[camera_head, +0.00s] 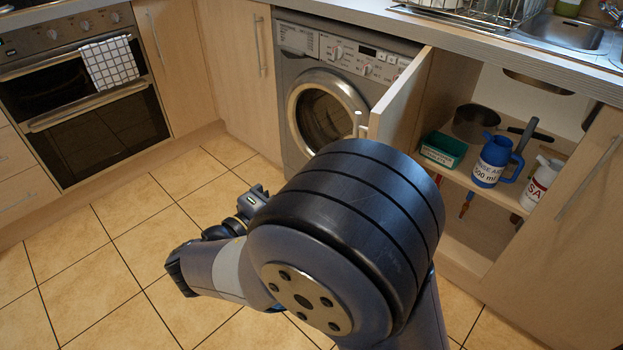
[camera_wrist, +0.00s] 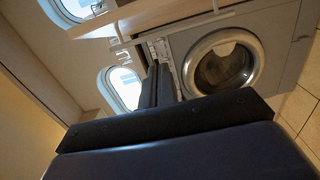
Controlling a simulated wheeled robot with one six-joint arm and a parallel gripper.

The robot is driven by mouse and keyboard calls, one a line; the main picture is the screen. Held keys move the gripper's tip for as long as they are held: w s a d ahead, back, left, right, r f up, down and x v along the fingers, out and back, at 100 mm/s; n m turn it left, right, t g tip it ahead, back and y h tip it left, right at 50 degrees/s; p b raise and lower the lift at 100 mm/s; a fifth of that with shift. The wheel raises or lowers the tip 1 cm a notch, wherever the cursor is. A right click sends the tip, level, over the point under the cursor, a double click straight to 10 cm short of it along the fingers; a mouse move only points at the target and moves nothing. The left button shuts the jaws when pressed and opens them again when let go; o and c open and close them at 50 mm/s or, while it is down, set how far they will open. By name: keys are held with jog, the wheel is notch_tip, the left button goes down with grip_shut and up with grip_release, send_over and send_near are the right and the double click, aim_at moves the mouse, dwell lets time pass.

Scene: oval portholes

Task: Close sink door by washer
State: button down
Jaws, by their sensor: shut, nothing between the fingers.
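The sink door (camera_head: 402,100) by the washer stands open, swung out from the right edge of the washer (camera_head: 325,105). I see it nearly edge-on in the head view, with its handle (camera_head: 358,123) on the near edge, just above my large arm joint. My arm joint hides its lower part. The washer's round door shows in the tilted wrist view (camera_wrist: 220,63). My gripper's dark fingers (camera_wrist: 158,86) look shut and empty in the wrist view. In the head view the wrist is low and left of the joint, apart from the door, and the fingertips cannot be made out.
The open sink cabinet holds a pot (camera_head: 474,122), a green box (camera_head: 443,149), a blue jug (camera_head: 492,161) and a white bottle (camera_head: 541,183). Another cabinet door (camera_head: 590,190) is at right. An oven (camera_head: 82,95) is at left. The tiled floor (camera_head: 130,235) is clear at left.

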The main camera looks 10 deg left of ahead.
jog(key=w+d+b, duration=0.3)
jog(key=w+d, duration=0.2)
jog(key=d, duration=0.4)
jog(key=shift+w+d+b, duration=0.2)
jog(key=shift+d+b, duration=0.05)
jog(key=shift+b, duration=0.1)
